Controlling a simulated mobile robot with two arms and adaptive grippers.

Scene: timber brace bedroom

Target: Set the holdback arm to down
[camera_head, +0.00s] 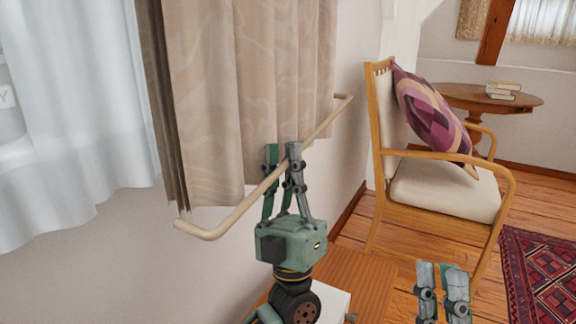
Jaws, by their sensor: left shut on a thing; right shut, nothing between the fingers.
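The holdback arm (241,208) is a cream-coloured rod with a bent end at the lower left and another bend at the upper right by the wall. It slants across the front of the beige curtain (235,110). My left gripper (283,158) comes up from below and is shut on the rod near its middle. The fingertips overlap the curtain in the picture; I cannot tell whether they touch it. My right gripper (441,270) is at the bottom right, shut and empty, away from the rod.
A wooden armchair (445,190) with a purple cushion (432,110) stands to the right. Behind it is a round table (455,97) with books (502,90). A low wooden surface (355,280) lies below the rod. A red rug (540,270) covers floor at right.

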